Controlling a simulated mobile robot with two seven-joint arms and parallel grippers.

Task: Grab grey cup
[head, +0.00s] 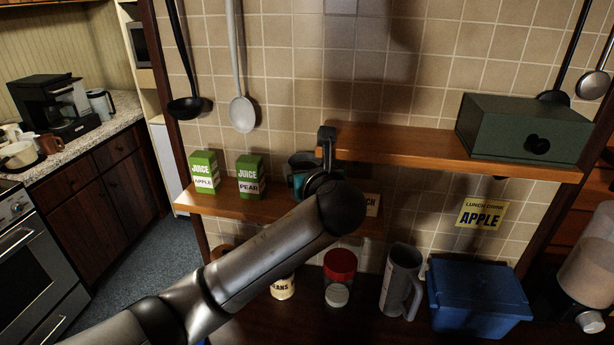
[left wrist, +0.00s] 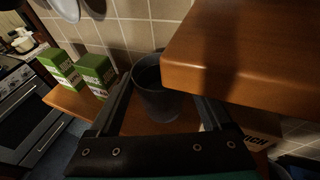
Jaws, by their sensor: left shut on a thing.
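The grey cup (left wrist: 157,98) stands upright on the lower wooden shelf in the left wrist view, with its open rim facing up. The fingers of my left gripper (left wrist: 160,112) lie on both sides of it and are shut on it. In the head view my left gripper (head: 318,172) reaches in at the lower shelf, and my arm hides much of it. Part of the cup (head: 297,160) shows dark behind the gripper. My right gripper is in neither view.
The upper shelf (head: 400,146) overhangs close to the gripper, with a green box (head: 520,130) on it. Two green juice cartons (head: 204,172) stand left of the cup on the lower shelf (head: 228,205). A grey jug (head: 400,283) and blue bin (head: 478,300) stand below.

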